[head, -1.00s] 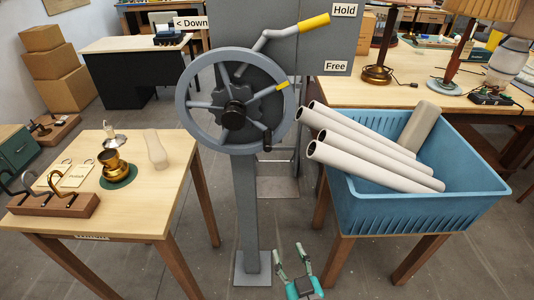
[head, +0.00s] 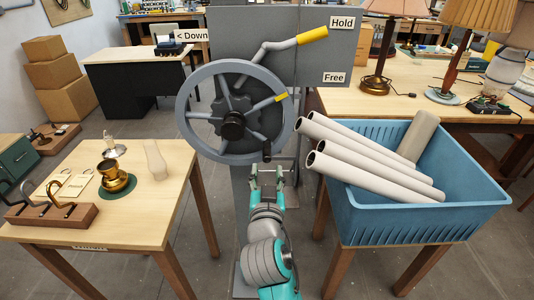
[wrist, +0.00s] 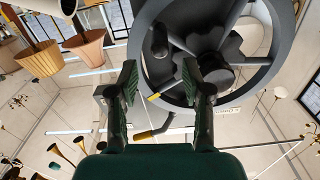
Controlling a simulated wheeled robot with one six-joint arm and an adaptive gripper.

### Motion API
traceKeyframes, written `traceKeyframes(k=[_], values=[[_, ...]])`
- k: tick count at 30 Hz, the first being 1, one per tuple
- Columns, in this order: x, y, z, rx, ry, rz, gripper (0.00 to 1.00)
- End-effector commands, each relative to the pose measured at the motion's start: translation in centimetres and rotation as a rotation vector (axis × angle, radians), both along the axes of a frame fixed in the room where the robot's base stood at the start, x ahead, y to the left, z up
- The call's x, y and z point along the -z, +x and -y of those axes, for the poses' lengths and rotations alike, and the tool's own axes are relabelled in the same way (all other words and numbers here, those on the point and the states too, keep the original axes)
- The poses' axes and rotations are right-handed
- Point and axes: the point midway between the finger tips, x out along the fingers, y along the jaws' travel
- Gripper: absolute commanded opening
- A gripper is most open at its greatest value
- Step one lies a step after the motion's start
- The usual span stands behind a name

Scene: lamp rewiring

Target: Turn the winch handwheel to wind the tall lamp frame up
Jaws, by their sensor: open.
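The winch handwheel (head: 187,125) is a grey spoked wheel on a grey post, with a dark hub (head: 233,125). A dark crank knob (head: 267,151) sticks out from its rim at the lower right. My gripper (head: 267,172) is open and empty, just below the knob in the head view. In the wrist view my gripper (wrist: 166,85) has its fingers apart, with the wheel (wrist: 262,77) and knob (wrist: 160,45) beyond them. The lamp frame cannot be made out.
A blue crate (head: 420,225) with several pale tubes (head: 370,165) stands close on the right. A wooden table (head: 150,215) with brass lamp parts (head: 110,178) and a hook rack (head: 55,215) is on the left. Lamps stand on the bench (head: 345,90) behind.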

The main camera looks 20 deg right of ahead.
Motion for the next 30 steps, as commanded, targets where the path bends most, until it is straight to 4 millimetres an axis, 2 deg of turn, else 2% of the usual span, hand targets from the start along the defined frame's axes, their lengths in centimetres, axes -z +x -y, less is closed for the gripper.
traceKeyframes(k=[6, 12, 18, 27, 30], values=[[0.0, 3.9, 1.3, 0.003, -0.002, -0.001, 0.49], [0.0, 6.5, 2.2, 0.001, -0.001, 0.001, 0.49], [0.0, 7.8, 2.6, 0.000, -0.001, 0.000, 0.49], [0.0, 7.9, 2.6, 0.000, -0.001, 0.000, 0.49], [0.0, 7.9, 2.6, 0.000, -0.001, 0.000, 0.24]])
